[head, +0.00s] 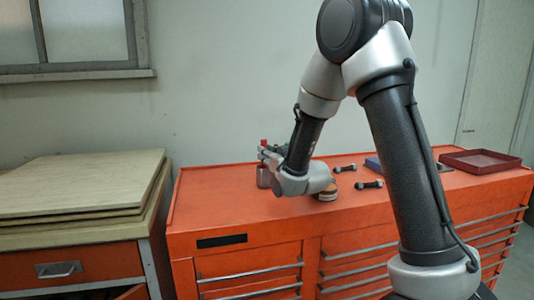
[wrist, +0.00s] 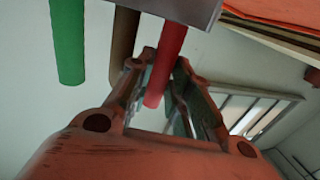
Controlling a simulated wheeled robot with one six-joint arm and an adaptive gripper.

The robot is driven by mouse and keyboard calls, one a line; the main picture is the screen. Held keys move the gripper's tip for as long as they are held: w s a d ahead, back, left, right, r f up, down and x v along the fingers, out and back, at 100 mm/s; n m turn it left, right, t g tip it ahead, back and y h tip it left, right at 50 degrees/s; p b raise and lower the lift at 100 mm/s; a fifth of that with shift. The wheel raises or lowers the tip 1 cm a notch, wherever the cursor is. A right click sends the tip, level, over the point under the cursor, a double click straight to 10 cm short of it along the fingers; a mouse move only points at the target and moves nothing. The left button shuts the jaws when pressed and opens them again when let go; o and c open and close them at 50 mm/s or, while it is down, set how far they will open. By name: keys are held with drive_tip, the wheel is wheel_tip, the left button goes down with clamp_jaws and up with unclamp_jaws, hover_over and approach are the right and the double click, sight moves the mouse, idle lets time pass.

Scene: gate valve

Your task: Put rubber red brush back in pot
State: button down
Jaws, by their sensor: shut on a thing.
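My gripper (head: 273,157) is at the back left of the orange cabinet top, beside a grey metal pot (head: 263,180). In the wrist view my gripper (wrist: 162,75) is shut on the red brush handle (wrist: 165,62). The handle runs up in that picture to the rim of the grey pot (wrist: 195,10), where the rest of the brush is out of sight. Whether it stands inside the pot or behind its rim is not clear. A red tip (head: 264,142) shows above the gripper in the head view. The bristles are hidden.
A green handle (wrist: 68,40) and a brown handle (wrist: 123,40) stand close beside the red one. On the orange cabinet (head: 220,215) are a round wooden-topped item (head: 328,194), two bolts (head: 345,168) (head: 369,184) and a dark red tray (head: 480,161). Boards (head: 80,180) lie left.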

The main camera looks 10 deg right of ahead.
drive_tip(key=c, duration=1.2)
unclamp_jaws()
drive_tip(key=shift+c, duration=0.2)
drive_tip(key=s+d+m+g+h, duration=0.1)
drive_tip(key=s+d+g, duration=0.3)
drive_tip(key=s, duration=1)
drive_tip(key=s+d+r+m+g+h, duration=0.1)
drive_tip(key=s+d+g, duration=0.3)
drive_tip(key=s, duration=1)
drive_tip(key=s+d+m+g+h, duration=0.1)
drive_tip(key=s+d+g, duration=0.4)
drive_tip(key=s, duration=0.9)
drive_tip(key=shift+d+r+h, duration=0.3)
drive_tip(key=shift+d+h, duration=0.35)
drive_tip(key=shift+h, duration=0.15)
